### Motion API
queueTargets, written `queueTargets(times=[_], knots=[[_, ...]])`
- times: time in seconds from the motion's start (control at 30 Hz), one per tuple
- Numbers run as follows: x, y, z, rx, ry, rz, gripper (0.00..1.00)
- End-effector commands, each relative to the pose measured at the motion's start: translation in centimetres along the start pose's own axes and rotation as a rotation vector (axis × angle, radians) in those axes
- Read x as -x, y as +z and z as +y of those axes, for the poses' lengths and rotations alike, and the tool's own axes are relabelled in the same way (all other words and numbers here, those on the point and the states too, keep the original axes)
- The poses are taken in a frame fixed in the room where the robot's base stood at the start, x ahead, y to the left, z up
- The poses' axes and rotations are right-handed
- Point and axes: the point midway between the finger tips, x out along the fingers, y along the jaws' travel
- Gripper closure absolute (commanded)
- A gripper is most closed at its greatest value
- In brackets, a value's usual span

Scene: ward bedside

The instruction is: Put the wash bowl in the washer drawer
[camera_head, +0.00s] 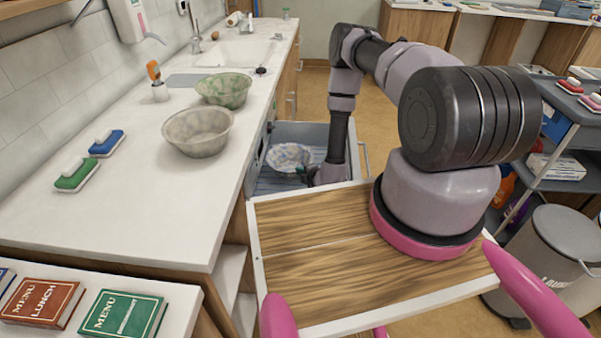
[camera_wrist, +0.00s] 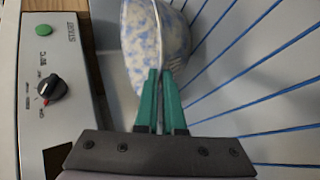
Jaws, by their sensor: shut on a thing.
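A white bowl with blue and tan mottling (camera_head: 288,154) is within the open washer drawer (camera_head: 325,132). In the wrist view the bowl (camera_wrist: 172,35) rises above the fingers, with its rim edge between them. My gripper (camera_wrist: 160,80) has green fingers shut on this rim. In the head view my gripper (camera_head: 308,174) reaches down into the drawer at the bowl's right side. The drawer floor shows blue wire lines (camera_wrist: 260,60). I cannot tell whether the bowl touches the drawer floor.
A grey mottled bowl (camera_head: 198,131) and a green mottled bowl (camera_head: 223,90) stand on the counter (camera_head: 150,200) left of the drawer. The washer's control panel (camera_wrist: 50,110), with a knob and green button, is close left of the fingers.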

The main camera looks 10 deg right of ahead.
Motion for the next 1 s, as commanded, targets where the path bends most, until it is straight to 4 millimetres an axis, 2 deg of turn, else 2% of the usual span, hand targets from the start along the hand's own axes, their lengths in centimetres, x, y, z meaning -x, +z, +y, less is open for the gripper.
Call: queueTargets(times=[0.03,0.1,0.47,0.57,1.0], knots=[[-0.1,0.0,-0.1,-0.001,0.000,0.000,0.90],[0.0,0.0,-0.1,0.000,0.000,0.000,0.64],[0.1,0.0,0.1,0.000,0.000,0.000,0.64],[1.1,0.0,0.0,-0.002,-0.002,-0.001,0.64],[9.8,0.0,0.1,-0.003,-0.003,-0.001,0.64]])
